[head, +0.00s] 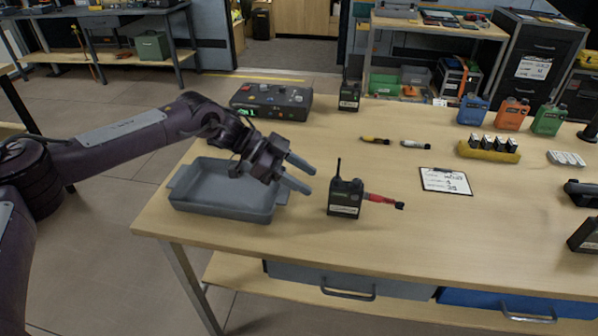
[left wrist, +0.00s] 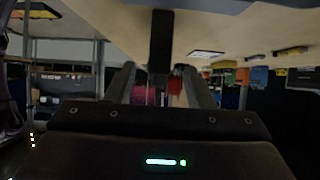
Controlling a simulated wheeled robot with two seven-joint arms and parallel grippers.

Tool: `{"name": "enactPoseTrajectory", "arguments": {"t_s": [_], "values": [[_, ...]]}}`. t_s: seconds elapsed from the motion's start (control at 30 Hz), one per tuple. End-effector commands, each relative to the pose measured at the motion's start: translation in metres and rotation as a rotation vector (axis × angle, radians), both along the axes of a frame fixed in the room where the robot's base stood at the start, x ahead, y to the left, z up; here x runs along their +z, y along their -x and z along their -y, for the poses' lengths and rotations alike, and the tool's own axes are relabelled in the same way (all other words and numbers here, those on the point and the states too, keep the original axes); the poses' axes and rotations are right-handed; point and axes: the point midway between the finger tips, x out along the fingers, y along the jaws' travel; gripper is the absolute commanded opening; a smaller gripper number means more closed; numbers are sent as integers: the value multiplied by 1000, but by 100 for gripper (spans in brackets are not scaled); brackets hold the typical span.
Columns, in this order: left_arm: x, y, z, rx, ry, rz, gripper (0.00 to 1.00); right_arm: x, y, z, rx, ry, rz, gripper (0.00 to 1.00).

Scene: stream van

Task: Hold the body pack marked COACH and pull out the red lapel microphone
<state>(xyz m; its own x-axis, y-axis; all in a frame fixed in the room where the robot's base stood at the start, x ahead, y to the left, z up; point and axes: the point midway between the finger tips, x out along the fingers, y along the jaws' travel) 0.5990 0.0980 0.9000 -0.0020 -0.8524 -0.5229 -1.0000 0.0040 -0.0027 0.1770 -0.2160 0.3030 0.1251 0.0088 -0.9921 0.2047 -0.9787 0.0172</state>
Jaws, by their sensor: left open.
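A small black body pack (head: 343,197) with an antenna and a white label stands upright on the table. The label is too small to read. The red lapel microphone (head: 378,198) sticks out from its right side, with a black tip, and appears still joined to it. My left gripper (head: 306,175) is open and empty, just left of the pack, its fingers pointing right toward it and apart from it. In the left wrist view, a dark shape and a red patch (left wrist: 177,90) show between the fingers (left wrist: 160,88); the view is dim. My right gripper is not in view.
A grey tray (head: 222,211) lies under my left gripper. A control box (head: 271,101) and another black pack (head: 349,97) stand behind. The table front near the pack is clear.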

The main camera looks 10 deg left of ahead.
Motion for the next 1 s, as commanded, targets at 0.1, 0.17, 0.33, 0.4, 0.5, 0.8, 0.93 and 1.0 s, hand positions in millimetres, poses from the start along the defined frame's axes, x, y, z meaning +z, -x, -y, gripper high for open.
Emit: {"name": "enactPoseTrajectory", "arguments": {"t_s": [0.1,0.17,0.33,0.4,0.5,0.8,0.93,1.0], "values": [[-9,1,10,-3,0,-2,48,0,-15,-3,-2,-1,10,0],[-12,1,15,-3,1,1,48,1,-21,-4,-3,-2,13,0],[-20,1,28,-2,0,0,48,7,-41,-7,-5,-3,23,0],[-24,1,34,-2,0,0,48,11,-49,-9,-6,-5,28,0],[-28,1,42,-3,0,1,48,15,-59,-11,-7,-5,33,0],[-41,1,67,-1,1,-2,48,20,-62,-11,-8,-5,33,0],[-45,0,73,0,0,0,48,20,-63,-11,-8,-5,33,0],[-45,0,74,0,0,0,48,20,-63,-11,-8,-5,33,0]]}}
